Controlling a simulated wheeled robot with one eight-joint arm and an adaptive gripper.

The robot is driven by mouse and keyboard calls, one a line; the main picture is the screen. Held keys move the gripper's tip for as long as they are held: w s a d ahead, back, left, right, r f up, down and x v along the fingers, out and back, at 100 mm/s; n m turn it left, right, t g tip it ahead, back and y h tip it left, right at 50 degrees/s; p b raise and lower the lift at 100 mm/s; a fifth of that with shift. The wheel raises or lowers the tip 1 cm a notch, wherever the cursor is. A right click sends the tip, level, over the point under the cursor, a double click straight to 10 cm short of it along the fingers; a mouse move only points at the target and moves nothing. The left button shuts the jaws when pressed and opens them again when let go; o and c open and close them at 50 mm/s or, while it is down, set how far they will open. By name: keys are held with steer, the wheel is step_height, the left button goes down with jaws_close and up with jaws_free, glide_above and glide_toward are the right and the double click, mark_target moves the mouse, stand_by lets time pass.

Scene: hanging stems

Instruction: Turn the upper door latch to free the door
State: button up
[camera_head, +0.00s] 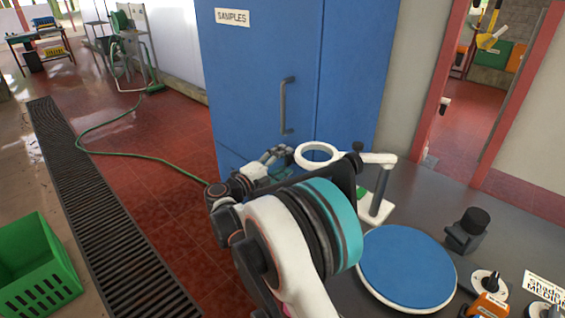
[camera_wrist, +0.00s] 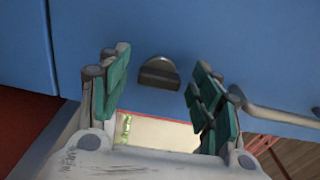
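A blue cabinet door (camera_head: 262,60) with a "SAMPLES" label fills the upper middle of the head view. It has a grey vertical handle (camera_head: 284,105). In the wrist view, a dark rounded latch knob (camera_wrist: 158,73) with a raised grip bar sits on the blue surface (camera_wrist: 200,30). My gripper (camera_wrist: 160,88) is open, with green-padded fingers left and right of the knob and nothing held between them. I cannot tell how far the fingertips are from the knob. In the head view my gripper (camera_head: 272,160) is low in front of the cabinet, and no latch shows there.
A white ring on a stand (camera_head: 378,185) stands close right of my gripper. The grey bench holds a blue round plate (camera_head: 405,267), a dark block (camera_head: 467,232) and small knobs. A green crate (camera_head: 40,265) is at left. A pale bar (camera_wrist: 280,115) lies right of my fingers.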

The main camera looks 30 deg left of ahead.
steer(key=v, duration=1.2)
stand_by(0.4)
